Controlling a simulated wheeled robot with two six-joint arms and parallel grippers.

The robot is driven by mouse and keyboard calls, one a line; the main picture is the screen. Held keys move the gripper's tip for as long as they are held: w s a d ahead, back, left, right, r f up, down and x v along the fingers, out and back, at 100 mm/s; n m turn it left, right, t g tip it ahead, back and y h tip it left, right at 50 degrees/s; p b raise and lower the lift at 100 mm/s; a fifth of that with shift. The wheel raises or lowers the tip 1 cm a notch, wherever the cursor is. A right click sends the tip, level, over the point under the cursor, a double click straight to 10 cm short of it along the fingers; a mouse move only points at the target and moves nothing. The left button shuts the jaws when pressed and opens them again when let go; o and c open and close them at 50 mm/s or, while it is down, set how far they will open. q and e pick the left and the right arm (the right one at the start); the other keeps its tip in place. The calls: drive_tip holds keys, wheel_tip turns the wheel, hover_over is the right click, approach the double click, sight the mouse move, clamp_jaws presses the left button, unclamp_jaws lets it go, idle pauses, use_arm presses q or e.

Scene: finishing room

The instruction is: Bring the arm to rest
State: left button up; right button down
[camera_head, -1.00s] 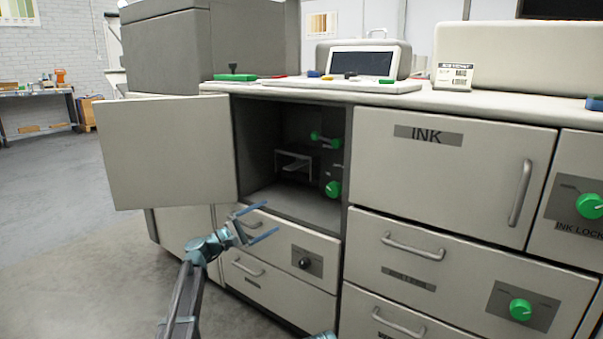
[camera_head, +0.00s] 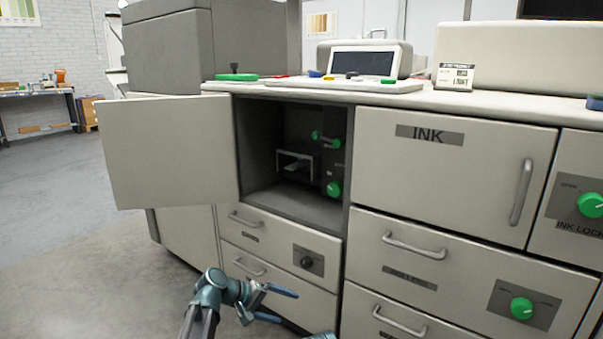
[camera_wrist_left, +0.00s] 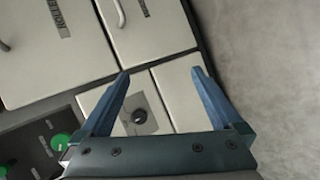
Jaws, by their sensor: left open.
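My left gripper (camera_head: 283,305) is low in front of the lower drawers, with its two blue fingers apart and nothing between them. In the left wrist view the open fingers (camera_wrist_left: 160,75) spread in front of drawer fronts and a black knob (camera_wrist_left: 139,116). How far the fingertips are from the drawers is hard to tell. A small part at the bottom edge of the head view (camera_head: 322,336) seems to be mine. My right gripper does not show clearly.
The cabinet door (camera_head: 165,150) stands open to the left of a dark compartment (camera_head: 290,195) with green knobs (camera_head: 334,189) inside. Drawers with handles (camera_head: 414,246) and the INK door (camera_head: 450,175) are shut. Open floor (camera_head: 90,265) lies to the left.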

use_arm(q)
drive_tip(key=s+a+f+m+g+y, duration=0.2)
drive_tip(key=s+a+f+y, duration=0.25)
drive_tip(key=s, duration=0.55)
drive_tip(key=s+a+f+m+g+y, duration=0.1)
drive_tip(key=s+a+f+m+y, duration=0.35)
drive_tip(key=s, duration=0.55)
drive_tip(key=s+d+r+m+g+y+p, duration=0.1)
drive_tip(key=s+d+r+m+y+p, duration=0.3)
drive_tip(key=d+r+p, duration=0.6)
wheel_tip(320, 180, up, 37)
drive_tip(key=s+a+n+h+p, duration=0.1)
drive_tip(key=n+h+p, duration=0.1)
drive_tip(key=p, duration=3.5)
drive_tip(key=shift+a+r, duration=0.15)
drive_tip(key=shift+r, duration=0.05)
